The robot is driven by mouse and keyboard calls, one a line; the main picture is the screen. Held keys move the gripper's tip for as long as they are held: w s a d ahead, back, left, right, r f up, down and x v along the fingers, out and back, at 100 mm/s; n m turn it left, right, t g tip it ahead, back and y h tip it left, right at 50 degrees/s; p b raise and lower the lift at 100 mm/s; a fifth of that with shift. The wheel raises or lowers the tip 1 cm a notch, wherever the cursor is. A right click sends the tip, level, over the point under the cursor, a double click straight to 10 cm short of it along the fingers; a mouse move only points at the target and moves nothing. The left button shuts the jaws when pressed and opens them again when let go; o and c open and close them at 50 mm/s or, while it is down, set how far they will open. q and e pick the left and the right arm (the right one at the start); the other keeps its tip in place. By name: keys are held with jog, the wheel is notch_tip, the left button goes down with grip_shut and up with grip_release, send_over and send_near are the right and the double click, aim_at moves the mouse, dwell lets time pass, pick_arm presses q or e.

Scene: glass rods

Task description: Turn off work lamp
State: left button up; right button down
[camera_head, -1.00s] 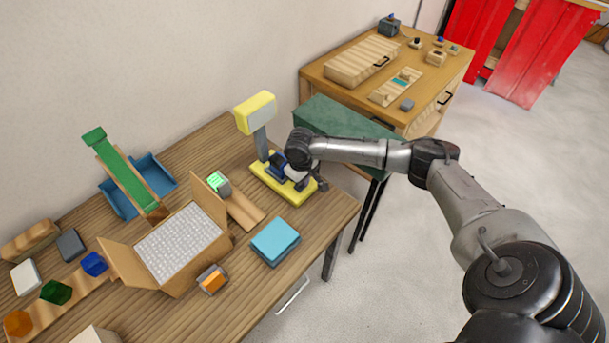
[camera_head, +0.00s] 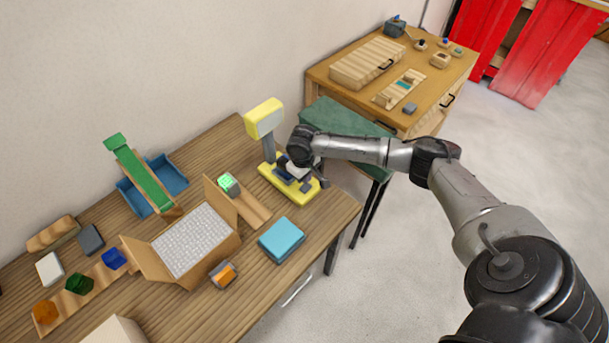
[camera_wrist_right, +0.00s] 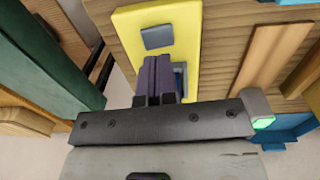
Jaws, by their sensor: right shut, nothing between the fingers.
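The work lamp (camera_head: 264,112) stands on the far part of the wooden table, with a yellow head, a grey post and a yellow base (camera_head: 313,193). The front panel of its head looks pale grey, not glowing. My right gripper (camera_head: 296,174) is low over the base, beside the post, shut and empty. In the right wrist view the closed fingers (camera_wrist_right: 160,75) point at the yellow base (camera_wrist_right: 190,30). A blue part (camera_wrist_right: 181,78) shows beside the fingers and is partly hidden by them. A grey square (camera_wrist_right: 157,37) lies beyond the fingertips. My left gripper is out of view.
A cyan block (camera_head: 281,240), an open box with a white filling (camera_head: 190,240), a green ramp (camera_head: 142,170) and a blue bin (camera_head: 170,178) share the table. A green stool (camera_head: 335,115) and a wooden cabinet (camera_head: 440,83) stand beyond it.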

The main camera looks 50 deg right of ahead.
aim_at(304, 189)
notch_tip(304, 189, up, 9)
jog(key=shift+a+r, duration=0.15)
jog(key=shift+a, duration=0.05)
jog(key=shift+w, duration=0.1)
dwell(0.4)
jog(key=h+b, duration=0.1)
jog(key=b, duration=0.3)
jog(key=shift+w+a+r, duration=0.1)
jog(key=shift+w+a, duration=0.05)
jog(key=shift+w, duration=0.05)
